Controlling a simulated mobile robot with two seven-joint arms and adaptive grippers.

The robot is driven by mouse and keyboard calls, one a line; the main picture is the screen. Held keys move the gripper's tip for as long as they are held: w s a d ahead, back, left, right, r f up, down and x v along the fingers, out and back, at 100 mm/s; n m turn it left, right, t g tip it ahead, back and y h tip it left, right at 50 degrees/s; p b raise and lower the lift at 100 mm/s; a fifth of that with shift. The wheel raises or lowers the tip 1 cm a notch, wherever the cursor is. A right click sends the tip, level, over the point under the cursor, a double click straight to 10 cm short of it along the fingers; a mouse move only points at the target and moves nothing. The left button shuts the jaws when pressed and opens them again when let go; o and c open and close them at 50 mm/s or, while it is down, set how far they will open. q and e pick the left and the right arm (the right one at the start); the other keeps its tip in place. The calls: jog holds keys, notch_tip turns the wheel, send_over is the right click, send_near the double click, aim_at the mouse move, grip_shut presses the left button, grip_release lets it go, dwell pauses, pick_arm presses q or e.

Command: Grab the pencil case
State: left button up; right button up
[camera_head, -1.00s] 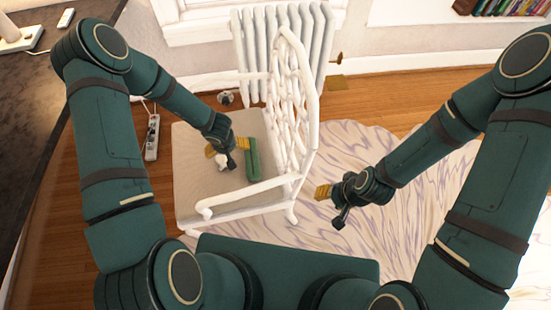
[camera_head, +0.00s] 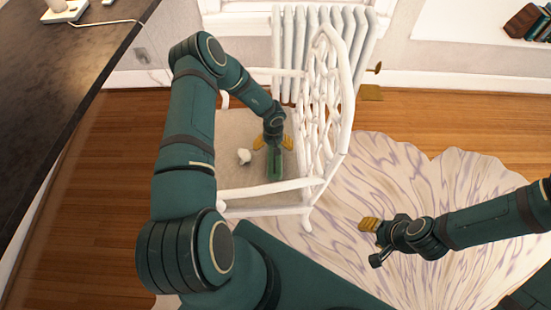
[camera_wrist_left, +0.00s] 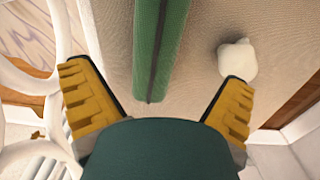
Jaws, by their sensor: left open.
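The pencil case is a long green case (camera_head: 274,168) lying on the beige seat of a white chair; it also shows in the left wrist view (camera_wrist_left: 160,45), with a dark line along its length. My left gripper (camera_head: 273,143) is over the seat at the near end of the case in the wrist view. Its yellow fingers are spread wide (camera_wrist_left: 160,105), one to each side of the case's line, and hold nothing. In the head view the gripper and wrist hide part of the case. My right gripper (camera_head: 369,224) is away over the rug; its opening is unclear.
The white chair (camera_head: 262,190) has an armrest and a lattice back close to my left arm. A small white object (camera_head: 244,156) lies on the seat left of the case. A radiator (camera_head: 318,40) stands behind. A dark counter (camera_head: 60,90) is at left.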

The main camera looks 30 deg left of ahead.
pick_arm(q)
jog(key=f, duration=0.2)
jog(key=f+b, duration=0.1)
jog(key=f, duration=0.1)
jog(key=f+b, duration=0.1)
jog(key=f, duration=0.2)
jog(key=shift+w+d+f, duration=0.1)
jog(key=shift+w, duration=0.2)
jog(key=c, duration=1.4)
